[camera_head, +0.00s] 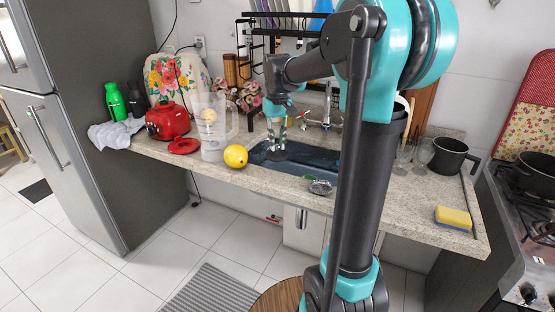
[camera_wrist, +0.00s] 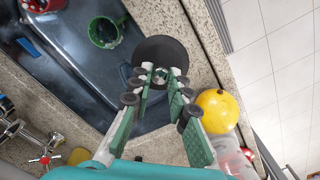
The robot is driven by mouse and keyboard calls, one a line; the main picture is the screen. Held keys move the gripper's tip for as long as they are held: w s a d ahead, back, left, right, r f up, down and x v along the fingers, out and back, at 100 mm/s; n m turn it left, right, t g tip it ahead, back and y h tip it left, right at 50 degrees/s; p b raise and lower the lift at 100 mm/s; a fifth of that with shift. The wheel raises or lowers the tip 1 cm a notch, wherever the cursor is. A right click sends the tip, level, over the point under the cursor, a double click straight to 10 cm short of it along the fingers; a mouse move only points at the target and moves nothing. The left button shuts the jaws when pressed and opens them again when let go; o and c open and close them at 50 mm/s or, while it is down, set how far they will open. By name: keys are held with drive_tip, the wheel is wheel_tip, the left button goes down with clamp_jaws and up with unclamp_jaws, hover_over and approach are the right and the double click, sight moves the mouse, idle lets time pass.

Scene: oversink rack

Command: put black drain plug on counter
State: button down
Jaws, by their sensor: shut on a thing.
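The black drain plug (camera_wrist: 177,50) is a round dark disc at the fingertips in the wrist view. My gripper (camera_wrist: 161,77) is shut on it, with the green finger pads converging at its middle. In the head view my gripper (camera_head: 277,138) points down over the sink, and the plug (camera_head: 277,154) shows dark below the fingers. The plug overlaps the sink's edge in the wrist view; its exact height cannot be told. The speckled counter (camera_head: 257,182) runs along the sink's front and both sides.
The faucet (camera_head: 327,105) and dish rack (camera_head: 285,30) are behind. A sponge (camera_head: 453,218) and black pot (camera_head: 450,155) are right.

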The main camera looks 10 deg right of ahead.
sight(277, 153)
drive_tip(key=shift+f, duration=3.2)
drive_tip(key=shift+f, duration=0.1)
drive_tip(key=c, duration=1.4)
unclamp_jaws()
drive_tip(key=shift+c, duration=0.2)
wheel_tip(277, 153, up, 12)
drive_tip(key=shift+r, duration=0.15)
